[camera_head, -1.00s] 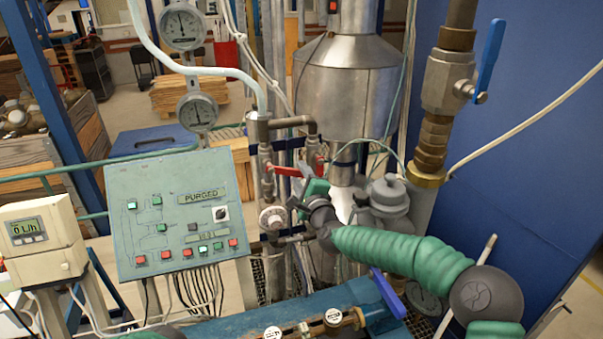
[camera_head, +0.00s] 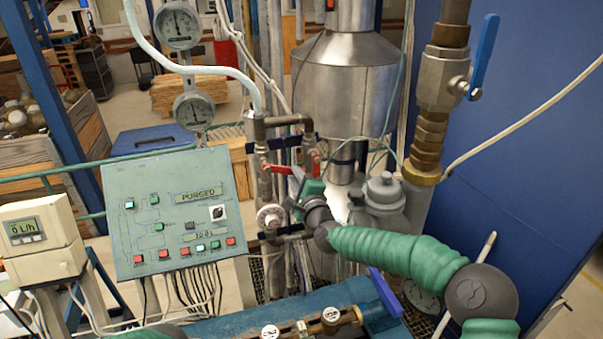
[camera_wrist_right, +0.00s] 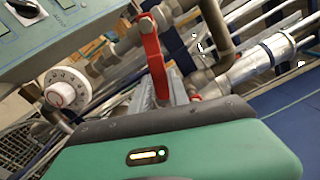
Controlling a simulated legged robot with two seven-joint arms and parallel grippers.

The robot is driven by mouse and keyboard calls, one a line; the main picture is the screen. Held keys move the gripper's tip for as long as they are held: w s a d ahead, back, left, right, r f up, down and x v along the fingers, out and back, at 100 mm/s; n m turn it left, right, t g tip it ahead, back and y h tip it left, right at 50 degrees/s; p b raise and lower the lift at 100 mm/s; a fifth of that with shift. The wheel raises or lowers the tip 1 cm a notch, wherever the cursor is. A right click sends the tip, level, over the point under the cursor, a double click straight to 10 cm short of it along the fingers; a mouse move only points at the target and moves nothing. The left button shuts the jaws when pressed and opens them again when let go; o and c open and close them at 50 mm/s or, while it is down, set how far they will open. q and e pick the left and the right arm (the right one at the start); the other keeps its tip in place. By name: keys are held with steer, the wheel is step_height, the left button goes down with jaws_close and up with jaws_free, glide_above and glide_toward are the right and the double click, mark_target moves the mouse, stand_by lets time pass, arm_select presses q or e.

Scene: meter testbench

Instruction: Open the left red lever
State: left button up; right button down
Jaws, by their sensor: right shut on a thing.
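The left red lever (camera_head: 278,169) is on the left vertical pipe in the head view, its handle pointing right toward my right gripper. In the right wrist view this lever (camera_wrist_right: 153,55) runs down to the grey fingers. My right gripper (camera_head: 299,186) is shut on the lever's free end; its green body (camera_wrist_right: 180,150) hides the fingertips in part. The right red lever (camera_head: 316,162) is on the neighbouring pipe, just beyond the gripper, and also shows in the wrist view (camera_wrist_right: 212,28). My left gripper is not in view.
A green control panel (camera_head: 170,210) reading PURGED stands to the left. A round white dial (camera_head: 269,217) sits below the levers. A metal vessel (camera_head: 345,85) stands behind. A blue-handled valve (camera_head: 484,55) is at upper right.

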steer(key=shift+w+d+r+t, duration=0.1)
steer(key=shift+r+t, duration=0.05)
steer(key=shift+r, duration=0.45)
steer(key=shift+w+r+t, duration=0.1)
steer(key=shift+r+t, duration=0.05)
steer(key=shift+r, duration=0.45)
steer(key=shift+f+m+b, duration=0.1)
steer(key=shift+m+b, duration=0.2)
steer(key=shift+b, duration=0.15)
steer(key=shift+s+f+b, duration=0.1)
steer(key=shift+f+b, duration=0.05)
steer(key=shift+b, duration=0.3)
steer(key=c, duration=2)
jaws_free()
steer(key=o, duration=0.7)
steer(key=shift+f, duration=0.15)
steer(key=shift+o, duration=0.5)
steer(key=shift+s+f, duration=0.1)
steer(key=shift+f, duration=0.05)
